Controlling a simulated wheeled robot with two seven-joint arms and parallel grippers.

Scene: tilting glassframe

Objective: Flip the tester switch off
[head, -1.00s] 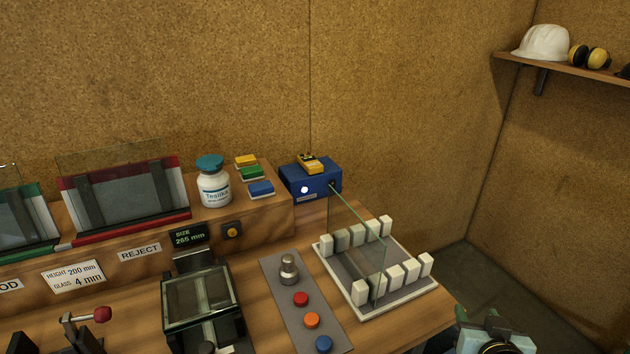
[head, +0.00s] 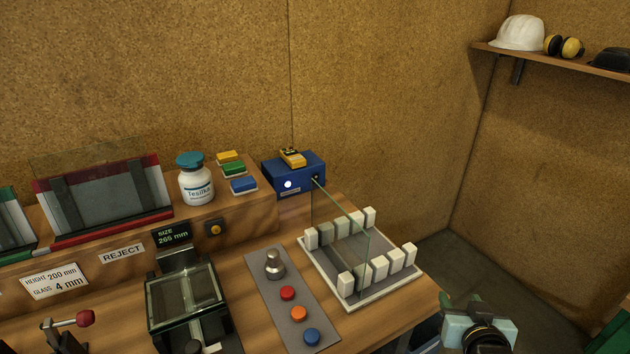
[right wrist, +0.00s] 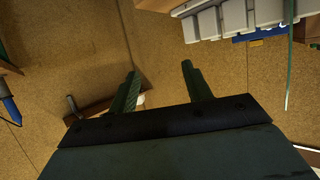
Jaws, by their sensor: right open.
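The tester appears to be the blue box (head: 292,174) at the back right of the bench, with a bright round light on its front. A small dark fitting with a pale tip (head: 316,178) at the front's right end may be its switch; its position is too small to tell. Part of a blue box (right wrist: 262,34) shows at the top right of the right wrist view. My right gripper (right wrist: 160,88) is open and empty, its two fingers apart. In the head view my right arm shows at bottom right, off the bench and away from the box. My left gripper is out of view.
A rack with white blocks (head: 405,257) holds an upright glass pane (head: 345,240) in front of the blue box. A grey panel (head: 265,295) with a knob and coloured buttons lies left of it. A white bottle (head: 197,187) stands on the ledge. A shelf (head: 560,58) is at right.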

